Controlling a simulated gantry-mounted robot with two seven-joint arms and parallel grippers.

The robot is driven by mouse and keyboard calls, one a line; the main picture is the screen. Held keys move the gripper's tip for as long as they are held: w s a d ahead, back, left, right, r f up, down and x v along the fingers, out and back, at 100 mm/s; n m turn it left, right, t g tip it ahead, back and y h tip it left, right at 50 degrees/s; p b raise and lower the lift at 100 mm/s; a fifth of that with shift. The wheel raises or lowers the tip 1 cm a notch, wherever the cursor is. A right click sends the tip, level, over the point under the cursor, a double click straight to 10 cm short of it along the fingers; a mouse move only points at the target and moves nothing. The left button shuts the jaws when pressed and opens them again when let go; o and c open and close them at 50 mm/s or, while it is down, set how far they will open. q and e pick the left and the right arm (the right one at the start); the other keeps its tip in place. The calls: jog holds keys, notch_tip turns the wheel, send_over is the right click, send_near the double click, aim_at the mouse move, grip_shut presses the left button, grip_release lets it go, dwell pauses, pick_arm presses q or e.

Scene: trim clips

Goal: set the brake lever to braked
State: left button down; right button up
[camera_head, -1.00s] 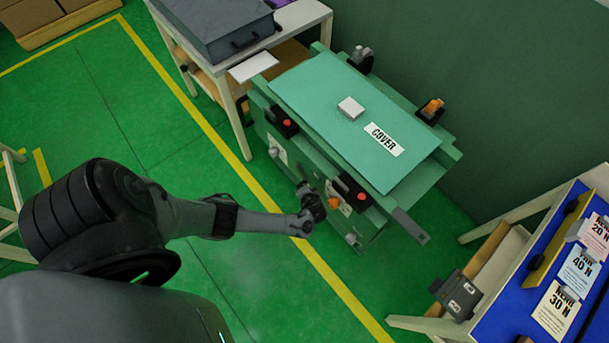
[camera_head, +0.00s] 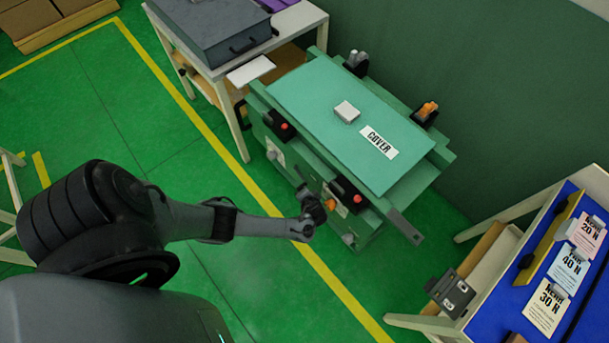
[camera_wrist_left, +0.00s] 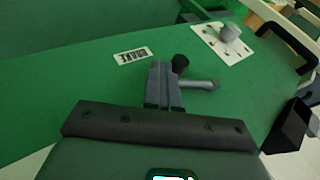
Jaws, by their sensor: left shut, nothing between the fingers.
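The white BRAKE label (camera_wrist_left: 132,56) is on the green side of the machine in the left wrist view. Close to it, a dark round knob (camera_wrist_left: 180,63) and a grey rod (camera_wrist_left: 200,83) pointing right show just beyond my left gripper (camera_wrist_left: 163,72); they look like the brake lever, partly hidden by the fingers. My left gripper is shut and empty, beside the lever; I cannot tell whether it touches. In the head view my left gripper (camera_head: 318,208) is at the near side of the green machine (camera_head: 310,185), and the lever there is hidden behind it.
A white plate with a grey knob (camera_wrist_left: 228,33) is further along.

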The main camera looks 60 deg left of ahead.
pick_arm(q)
jog(key=p+v, duration=0.4)
jog(key=v, duration=0.5)
jog(key=shift+s, duration=0.25)
pick_arm(e)
notch_tip(320, 180, up, 4)
jog(key=shift+s+r, duration=0.15)
pick_arm(q)
jog(key=shift+d, duration=0.1)
pick_arm(e)
jog(key=shift+a, duration=0.1)
